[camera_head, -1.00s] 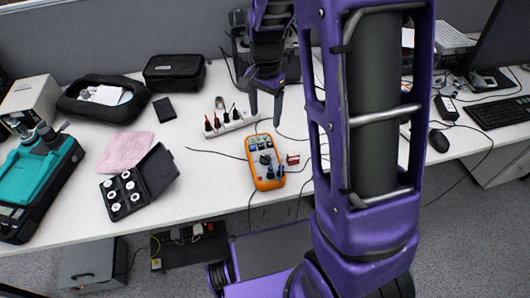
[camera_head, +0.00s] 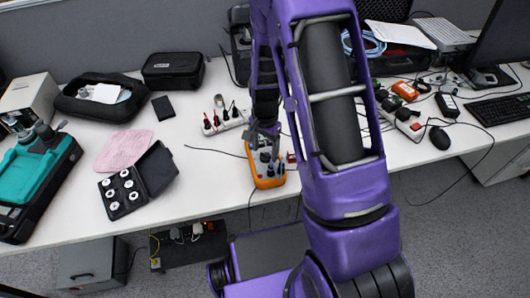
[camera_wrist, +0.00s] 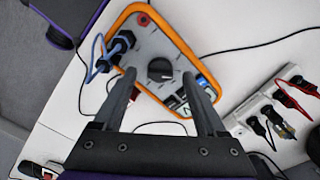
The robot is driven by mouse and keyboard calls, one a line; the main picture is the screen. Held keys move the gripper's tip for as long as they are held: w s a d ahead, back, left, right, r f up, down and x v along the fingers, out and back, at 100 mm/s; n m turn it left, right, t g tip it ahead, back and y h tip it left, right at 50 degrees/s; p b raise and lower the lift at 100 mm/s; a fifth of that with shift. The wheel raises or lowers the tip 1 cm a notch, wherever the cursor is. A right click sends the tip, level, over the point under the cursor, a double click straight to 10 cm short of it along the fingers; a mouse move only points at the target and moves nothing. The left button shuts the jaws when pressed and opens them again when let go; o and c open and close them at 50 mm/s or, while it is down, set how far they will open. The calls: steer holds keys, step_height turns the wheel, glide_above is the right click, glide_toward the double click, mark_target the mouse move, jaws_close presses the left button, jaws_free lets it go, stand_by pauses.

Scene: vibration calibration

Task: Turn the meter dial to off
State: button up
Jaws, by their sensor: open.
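The orange and grey meter (camera_head: 268,182) lies on the white table, partly hidden by my gripper in the head view. In the wrist view the meter (camera_wrist: 150,62) shows its round black dial (camera_wrist: 160,69) near the middle of its face. Blue and black plugs (camera_wrist: 118,46) sit in its lower end. My gripper (camera_wrist: 162,92) is open, with one finger on each side of the dial and the dial a little beyond the tips in the picture. I cannot tell whether the fingers touch the meter. In the head view my gripper (camera_head: 263,138) is over the meter's upper part.
A power strip (camera_head: 222,121) with several plugs is just left of my gripper. An open black case (camera_head: 140,182) with white round pieces and a pink cloth (camera_head: 123,150) lie further left. Thin cables run around the meter.

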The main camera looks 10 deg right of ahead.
steer(key=shift+f, duration=0.8)
jaws_close()
